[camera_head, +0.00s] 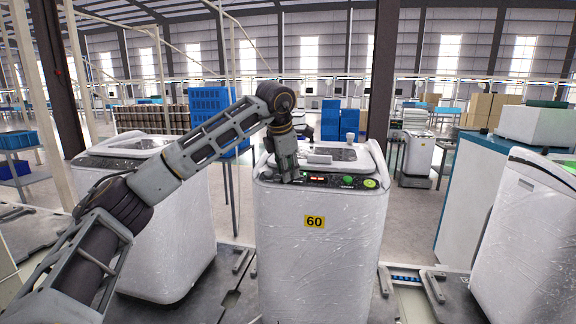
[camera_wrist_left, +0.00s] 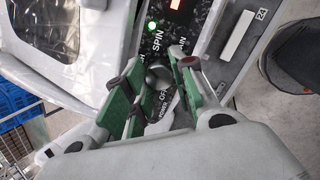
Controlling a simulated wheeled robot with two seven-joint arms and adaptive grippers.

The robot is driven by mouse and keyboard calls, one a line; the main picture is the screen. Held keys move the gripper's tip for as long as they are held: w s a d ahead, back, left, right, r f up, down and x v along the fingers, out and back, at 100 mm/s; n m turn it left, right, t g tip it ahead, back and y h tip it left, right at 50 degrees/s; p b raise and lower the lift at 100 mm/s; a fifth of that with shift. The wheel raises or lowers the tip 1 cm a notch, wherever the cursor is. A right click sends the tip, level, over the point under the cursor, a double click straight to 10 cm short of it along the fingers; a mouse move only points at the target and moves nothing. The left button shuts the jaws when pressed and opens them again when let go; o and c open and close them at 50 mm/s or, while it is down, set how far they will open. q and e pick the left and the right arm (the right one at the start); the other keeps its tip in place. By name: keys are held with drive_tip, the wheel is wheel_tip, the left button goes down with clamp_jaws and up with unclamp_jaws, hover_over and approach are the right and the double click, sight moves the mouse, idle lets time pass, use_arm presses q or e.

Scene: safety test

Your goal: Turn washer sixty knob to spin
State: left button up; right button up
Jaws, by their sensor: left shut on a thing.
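Washer sixty (camera_head: 312,255) is a white, plastic-wrapped top-loading machine with a yellow "60" label (camera_head: 314,221), in the middle of the head view. Its dark control panel (camera_head: 330,181) has red lights and green buttons. My left gripper (camera_head: 291,177) reaches down to the panel's left end and hides the knob there. In the left wrist view the grey round knob (camera_wrist_left: 159,74) sits between the green finger pads of my left gripper (camera_wrist_left: 158,80), which is shut on it. "SPIN" and "OFF" labels show around the knob; its pointer cannot be made out. My right gripper is out of view.
Another wrapped washer (camera_head: 165,240) stands at the left, and one (camera_head: 525,245) at the right front. Blue crates (camera_head: 210,110) are stacked behind. A blue-topped cabinet (camera_head: 475,190) stands at the right. Floor shows between the washers.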

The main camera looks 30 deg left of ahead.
use_arm(q)
drive_tip(key=m+p, duration=0.3)
drive_tip(key=m, duration=0.2)
drive_tip(key=shift+r+m+h, duration=0.15)
drive_tip(key=shift+m+h, duration=0.15)
drive_tip(key=shift+m, duration=0.3)
drive_tip(key=o, duration=1.1)
drive_tip(key=shift+c, duration=0.2)
drive_tip(key=v, duration=1.1)
drive_tip(key=shift+r, duration=0.4)
